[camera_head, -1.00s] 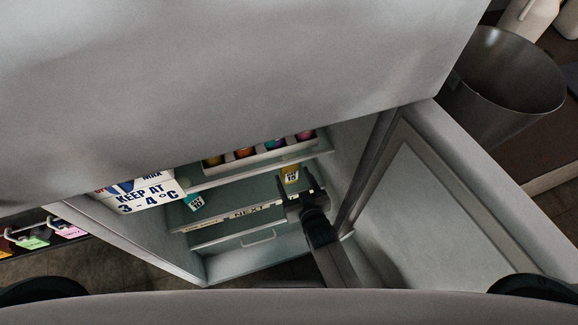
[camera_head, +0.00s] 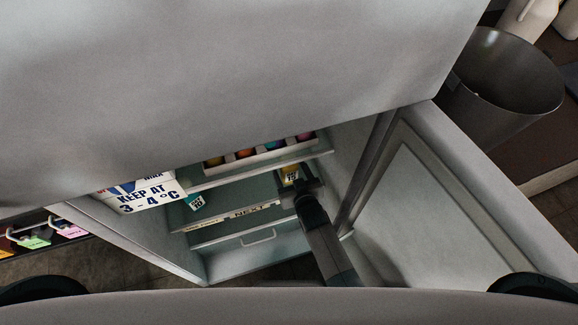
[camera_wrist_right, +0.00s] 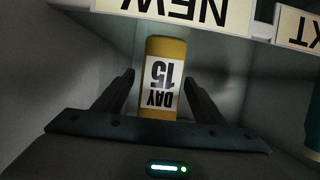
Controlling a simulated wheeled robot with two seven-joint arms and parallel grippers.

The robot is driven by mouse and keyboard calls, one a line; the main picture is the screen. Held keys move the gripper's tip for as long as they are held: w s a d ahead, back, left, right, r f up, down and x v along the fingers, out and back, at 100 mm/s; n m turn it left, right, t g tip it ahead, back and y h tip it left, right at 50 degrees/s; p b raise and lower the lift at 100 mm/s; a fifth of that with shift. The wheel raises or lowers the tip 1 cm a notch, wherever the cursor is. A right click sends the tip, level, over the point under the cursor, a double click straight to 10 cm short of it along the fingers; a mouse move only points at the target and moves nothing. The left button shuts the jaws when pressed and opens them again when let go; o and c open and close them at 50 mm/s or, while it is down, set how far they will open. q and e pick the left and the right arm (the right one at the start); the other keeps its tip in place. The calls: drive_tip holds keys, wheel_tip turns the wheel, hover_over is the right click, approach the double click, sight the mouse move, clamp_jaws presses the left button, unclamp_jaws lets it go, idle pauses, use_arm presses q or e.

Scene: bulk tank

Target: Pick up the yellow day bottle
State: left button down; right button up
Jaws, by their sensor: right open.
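The yellow day bottle (camera_wrist_right: 167,48) stands in the fridge and carries a white label reading "DAY 15", upside down in the right wrist view. In the head view the bottle (camera_head: 289,172) is at the right end of a shelf, its lower part hidden by my gripper. My right gripper (camera_wrist_right: 160,88) is open, its two fingers on either side of the bottle's labelled part, with a visible gap on each side. In the head view my right gripper (camera_head: 299,186) reaches into the fridge at the bottle. My left gripper is not in view.
A shelf above holds a white rack (camera_head: 262,152) of colourful items. The fridge door (camera_head: 420,200) is open at the right, beside a metal bucket (camera_head: 505,85).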

idle(0.4)
drive_tip(key=c, duration=1.4)
drive_tip(key=shift+o, duration=0.2)
drive_tip(key=shift+r, duration=0.15)
